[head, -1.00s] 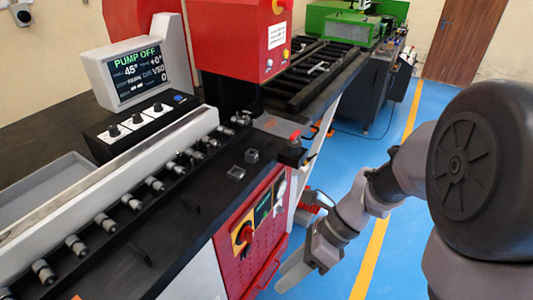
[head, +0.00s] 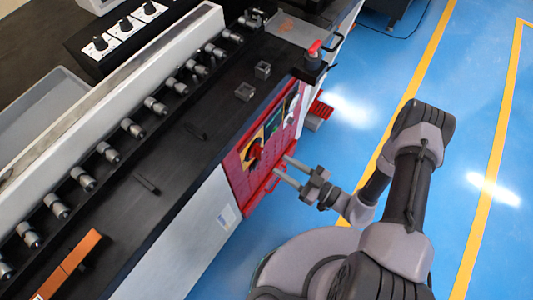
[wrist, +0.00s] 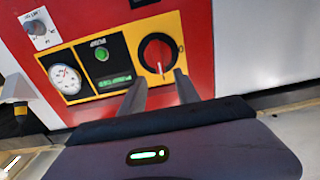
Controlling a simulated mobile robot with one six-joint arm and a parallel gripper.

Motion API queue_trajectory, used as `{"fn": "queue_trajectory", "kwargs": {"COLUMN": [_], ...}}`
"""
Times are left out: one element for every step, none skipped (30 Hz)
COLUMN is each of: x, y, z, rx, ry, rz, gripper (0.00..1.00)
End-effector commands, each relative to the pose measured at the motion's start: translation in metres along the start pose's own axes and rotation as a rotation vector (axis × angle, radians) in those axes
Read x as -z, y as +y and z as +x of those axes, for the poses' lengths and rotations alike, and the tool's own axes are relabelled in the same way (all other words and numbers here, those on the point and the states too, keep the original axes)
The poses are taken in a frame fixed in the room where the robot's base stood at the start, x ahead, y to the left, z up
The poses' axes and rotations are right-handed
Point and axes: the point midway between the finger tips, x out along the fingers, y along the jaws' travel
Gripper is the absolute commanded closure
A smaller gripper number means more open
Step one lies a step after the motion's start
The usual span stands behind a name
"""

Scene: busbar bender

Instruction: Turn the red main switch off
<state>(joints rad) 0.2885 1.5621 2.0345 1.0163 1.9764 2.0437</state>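The main switch (wrist: 157,55) is a round dark knob with red on it, on a yellow plate in the red front panel. Its pale-orange pointer mark is toward the bottom in the wrist view. In the head view the switch (head: 255,149) shows as a red knob on the panel (head: 240,182). My gripper (head: 281,166) is open and empty, its fingers pointing at the panel just right of the switch. In the wrist view my gripper's fingertips (wrist: 159,75) lie below and either side of the knob's lower part; I cannot tell whether they touch it.
Beside the switch are a green pump button (wrist: 101,54), a round gauge (wrist: 65,78) and a small grey knob (wrist: 37,29). A red-topped post (head: 314,50) stands on the bench corner. The blue floor to the right is clear.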

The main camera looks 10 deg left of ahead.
Motion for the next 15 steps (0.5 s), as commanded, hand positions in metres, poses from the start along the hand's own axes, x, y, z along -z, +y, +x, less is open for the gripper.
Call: {"fn": "queue_trajectory", "kwargs": {"x": [-0.003, -0.003, -0.003, -0.002, -0.002, -0.002, -0.002, -0.001, -0.001, -0.001, 0.0, 0.0, 0.0, 0.0, 0.001], "y": [-0.002, -0.002, -0.001, -0.002, -0.001, -0.001, -0.001, -0.001, 0.0, -0.001, 0.0, 0.0, 0.0, 0.0, 0.0], "z": [0.016, 0.025, 0.035, 0.042, 0.049, 0.056, 0.06, 0.064, 0.068, 0.071, 0.073, 0.075, 0.076, 0.077, 0.077], "rx": [0.01, 0.009, 0.008, 0.008, 0.007, 0.006, 0.005, 0.004, 0.003, 0.003, 0.003, 0.002, 0.001, 0.001, 0.001], "ry": [0.0, 0.001, 0.0, 0.0, 0.001, 0.0, 0.0, 0.0, 0.0, 0.0, 0.0, 0.0, 0.0, 0.0, 0.001], "rz": [-0.004, -0.004, -0.004, -0.005, -0.005, -0.006, -0.005, -0.005, -0.005, -0.005, -0.005, -0.005, -0.005, -0.005, -0.005], "gripper": [0.62, 0.62, 0.62, 0.62, 0.62, 0.62, 0.62, 0.62, 0.62, 0.62, 0.62, 0.62, 0.62, 0.62, 0.62]}}
